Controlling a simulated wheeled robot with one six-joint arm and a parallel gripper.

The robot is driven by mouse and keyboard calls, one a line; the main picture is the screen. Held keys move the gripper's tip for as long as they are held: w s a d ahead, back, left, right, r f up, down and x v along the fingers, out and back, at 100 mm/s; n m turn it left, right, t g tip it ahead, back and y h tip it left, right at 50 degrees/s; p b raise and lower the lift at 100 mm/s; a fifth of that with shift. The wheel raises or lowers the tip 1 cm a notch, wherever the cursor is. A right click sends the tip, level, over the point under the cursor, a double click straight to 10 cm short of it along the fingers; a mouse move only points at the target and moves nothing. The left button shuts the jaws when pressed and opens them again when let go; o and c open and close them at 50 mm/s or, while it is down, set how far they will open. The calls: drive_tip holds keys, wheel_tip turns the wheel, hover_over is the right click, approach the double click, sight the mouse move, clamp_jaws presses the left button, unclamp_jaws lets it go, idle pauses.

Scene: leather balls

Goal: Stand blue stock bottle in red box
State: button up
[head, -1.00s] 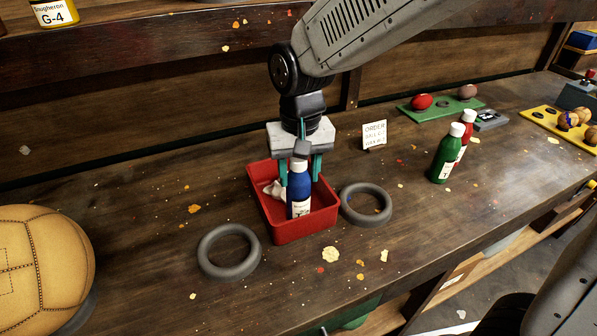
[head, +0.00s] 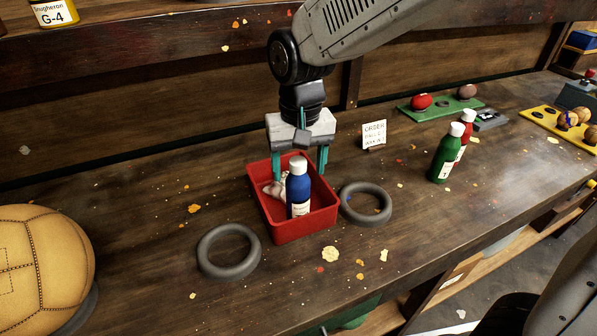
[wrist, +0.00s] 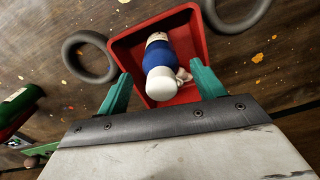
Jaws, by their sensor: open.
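The blue stock bottle (head: 298,186), with a white cap and white label, stands upright inside the red box (head: 305,230). In the wrist view the blue bottle (wrist: 157,55) shows from above, cap toward the camera, within the red box (wrist: 195,28). My gripper (head: 301,172) is open, its teal fingers apart above and behind the bottle and not touching it. In the wrist view my gripper's fingers (wrist: 162,85) are spread wide on both sides of the cap. A crumpled white cloth-like thing (head: 275,190) lies in the box beside the bottle.
Grey rings (head: 229,251) and (head: 366,204) lie either side of the box. A green bottle (head: 445,155) and a red bottle (head: 466,135) stand to the right. A small order card (head: 374,135) stands behind. A large tan leather ball (head: 42,265) is at the left.

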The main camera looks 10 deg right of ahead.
wheel_tip(320, 180, up, 10)
drive_tip(key=shift+d, duration=0.15)
drive_tip(key=shift+s+d, duration=0.1)
drive_tip(key=shift+d, duration=0.1)
drive_tip(key=s+d+f+m+t, duration=0.1)
drive_tip(key=s+d+f, duration=0.2)
drive_tip(key=s+d, duration=1.5)
drive_tip(key=shift+s+d, duration=0.35)
drive_tip(key=shift+d, duration=0.55)
